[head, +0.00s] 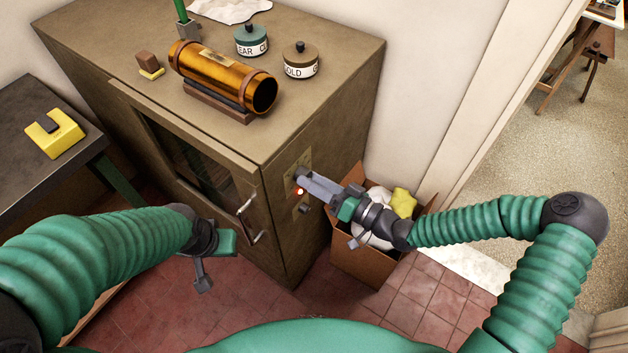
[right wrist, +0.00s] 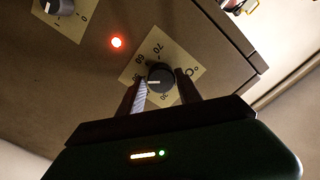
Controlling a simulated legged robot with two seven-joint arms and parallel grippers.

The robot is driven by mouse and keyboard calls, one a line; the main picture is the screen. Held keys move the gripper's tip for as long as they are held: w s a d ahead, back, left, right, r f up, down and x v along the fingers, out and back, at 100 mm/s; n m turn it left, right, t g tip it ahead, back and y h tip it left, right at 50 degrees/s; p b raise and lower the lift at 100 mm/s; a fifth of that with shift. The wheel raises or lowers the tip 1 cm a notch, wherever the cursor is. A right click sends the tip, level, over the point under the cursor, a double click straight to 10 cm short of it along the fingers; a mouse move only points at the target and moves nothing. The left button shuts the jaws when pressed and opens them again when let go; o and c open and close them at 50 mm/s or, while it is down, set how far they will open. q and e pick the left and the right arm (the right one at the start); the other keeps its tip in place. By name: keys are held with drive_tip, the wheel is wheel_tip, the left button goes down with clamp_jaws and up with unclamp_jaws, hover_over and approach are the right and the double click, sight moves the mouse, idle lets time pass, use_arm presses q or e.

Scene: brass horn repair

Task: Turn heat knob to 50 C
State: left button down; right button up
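The heat knob (right wrist: 160,77) is a dark round knob with a white pointer line, on a cream °C dial plate (right wrist: 188,52) with 70 readable. My right gripper (right wrist: 160,80) has one finger on each side of the knob, with a narrow gap at the left; contact at the right is unclear. In the head view, my right gripper (head: 303,182) is at the cabinet's (head: 280,240) control panel and hides the knob. My left gripper (head: 205,270) hangs empty before the cabinet; its opening is unclear.
A red lamp (right wrist: 117,42) glows between the heat knob and a second knob (right wrist: 55,5). The door handle (head: 247,203) is left of the panel. A cardboard box (head: 365,265) stands right of the cabinet. A brass cylinder (head: 215,75) and two jars rest on top.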

clamp_jaws()
drive_tip(key=shift+n, duration=0.5)
drive_tip(key=shift+o, duration=2.4)
unclamp_jaws()
drive_tip(key=shift+d, duration=0.1)
drive_tip(key=v, duration=1.6)
drive_tip(key=shift+s+d+p, duration=0.2)
drive_tip(key=shift+d+p, duration=0.15)
